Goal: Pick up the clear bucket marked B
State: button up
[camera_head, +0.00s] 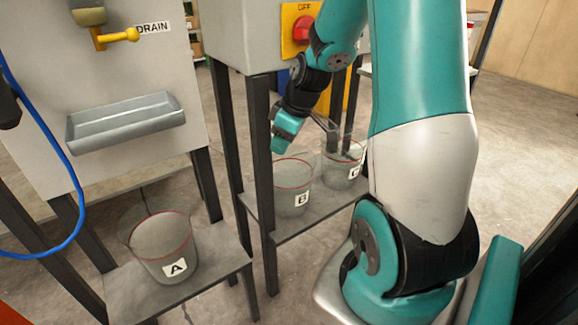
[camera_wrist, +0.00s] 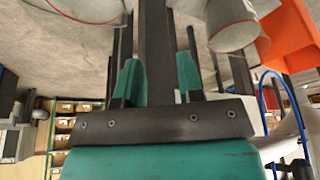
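In the wrist view, my gripper (camera_wrist: 159,72) shows two teal fingers spread apart, with dark posts behind the gap and nothing held.
Bucket C (camera_head: 340,172) stands close to the right of B, partly hidden by my arm. Bucket A (camera_head: 162,247) is on a separate stand at left. Dark table legs (camera_head: 262,180) rise close to B's left. A blue hose (camera_head: 65,170) hangs at far left.

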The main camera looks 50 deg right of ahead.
jog(key=n, duration=0.1)
send_near(283, 186)
jog(key=b, duration=0.1)
jog(key=w+b, duration=0.1)
jog(key=b, duration=0.1)
jog(key=shift+a+f+t, duration=0.25)
jog(key=shift+f+t, duration=0.05)
jog(key=shift+f, duration=0.05)
jog(key=shift+b+x, duration=1.1)
jog(key=shift+x, duration=1.95)
jog(key=shift+c, duration=0.3)
grip_shut()
